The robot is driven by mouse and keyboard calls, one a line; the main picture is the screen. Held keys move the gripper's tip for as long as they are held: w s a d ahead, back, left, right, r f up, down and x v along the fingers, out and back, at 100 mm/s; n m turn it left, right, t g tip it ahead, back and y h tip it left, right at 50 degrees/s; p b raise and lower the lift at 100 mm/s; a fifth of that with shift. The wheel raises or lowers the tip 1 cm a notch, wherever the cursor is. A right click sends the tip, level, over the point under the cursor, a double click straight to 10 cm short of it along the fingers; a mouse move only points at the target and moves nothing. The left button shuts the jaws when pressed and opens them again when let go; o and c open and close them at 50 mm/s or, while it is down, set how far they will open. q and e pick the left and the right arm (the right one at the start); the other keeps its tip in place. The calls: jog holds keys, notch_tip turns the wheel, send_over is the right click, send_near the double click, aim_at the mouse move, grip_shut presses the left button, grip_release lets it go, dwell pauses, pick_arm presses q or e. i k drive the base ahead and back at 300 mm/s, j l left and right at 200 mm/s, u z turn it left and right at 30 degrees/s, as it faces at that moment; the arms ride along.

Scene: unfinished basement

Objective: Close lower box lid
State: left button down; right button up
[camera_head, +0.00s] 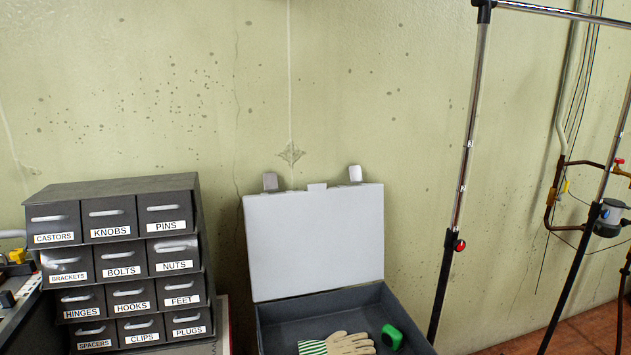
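A dark grey box (275,322) stands low in the middle of the head view, cut off by the bottom edge. Its light grey lid (315,240) stands open, upright at the back near the wall. Two latches show at the lid's top edge, a left latch (270,181) and a right latch (355,173), with a small handle tab (317,187) between them. Inside the box lie a striped work glove (345,345) and a green object (392,337). Neither of my grippers shows in this view.
A dark drawer cabinet (118,190) with labelled drawers stands left of the box. A metal rack with a chrome pole (465,150) rises close to the right of it. Pipes and a meter (609,215) are on the right wall. Reddish floor (580,330) shows at lower right.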

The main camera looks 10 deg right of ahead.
aim_at(318, 238)
jog(key=i+l+z, duration=0.1)
jog(key=z, duration=0.25)
jog(key=i+l+z, duration=0.1)
jog(key=z, duration=0.25)
jog(key=i+z, duration=0.2)
jog(key=z, duration=0.15)
